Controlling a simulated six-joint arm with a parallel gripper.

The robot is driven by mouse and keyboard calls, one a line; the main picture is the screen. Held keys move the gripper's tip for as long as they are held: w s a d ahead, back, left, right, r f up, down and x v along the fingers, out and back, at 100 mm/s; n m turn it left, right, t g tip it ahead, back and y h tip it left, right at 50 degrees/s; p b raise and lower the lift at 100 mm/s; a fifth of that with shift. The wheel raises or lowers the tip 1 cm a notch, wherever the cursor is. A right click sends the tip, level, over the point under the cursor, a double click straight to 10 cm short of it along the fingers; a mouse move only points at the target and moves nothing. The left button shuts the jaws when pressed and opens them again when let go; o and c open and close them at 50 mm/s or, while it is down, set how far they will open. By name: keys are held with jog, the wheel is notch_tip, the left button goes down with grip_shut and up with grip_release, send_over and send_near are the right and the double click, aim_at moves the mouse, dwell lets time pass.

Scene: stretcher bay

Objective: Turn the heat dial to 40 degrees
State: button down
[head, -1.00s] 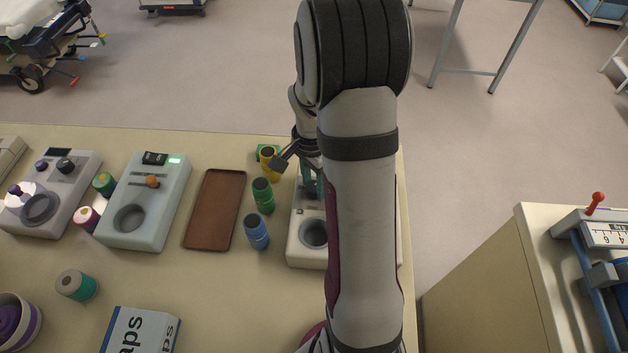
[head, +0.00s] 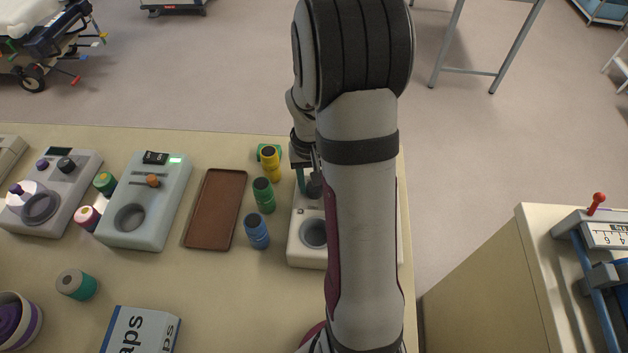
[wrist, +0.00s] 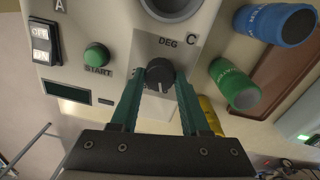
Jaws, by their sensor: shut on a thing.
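The heat dial (wrist: 160,73) is a dark round knob on a grey panel marked DEG C in the wrist view. My gripper (wrist: 160,82) has its two teal fingers on either side of the dial and is shut on it. Numbers around the dial are too small or hidden to read. The heater unit (wrist: 112,30) is a pale box with a round well, a green START button (wrist: 97,55), an ON/OFF switch (wrist: 43,43) and a dark display (wrist: 66,91). In the head view my arm covers much of the unit (head: 296,250).
A blue bottle (head: 257,232), a green bottle (head: 264,196) and a yellow bottle (head: 270,162) stand left of the unit, close to it. A brown tray (head: 187,238) lies further left. A pale green device (head: 152,238) stands beyond the tray.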

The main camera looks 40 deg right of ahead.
jog(key=n, duration=0.4)
jog(key=shift+n, duration=2.3)
jog(key=shift+n+t, duration=0.3)
jog(key=shift+c, duration=1.9)
grip_release()
notch_tip(320, 180, up, 16)
jog(key=shift+a, duration=0.4)
jog(key=shift+s+f, duration=0.1)
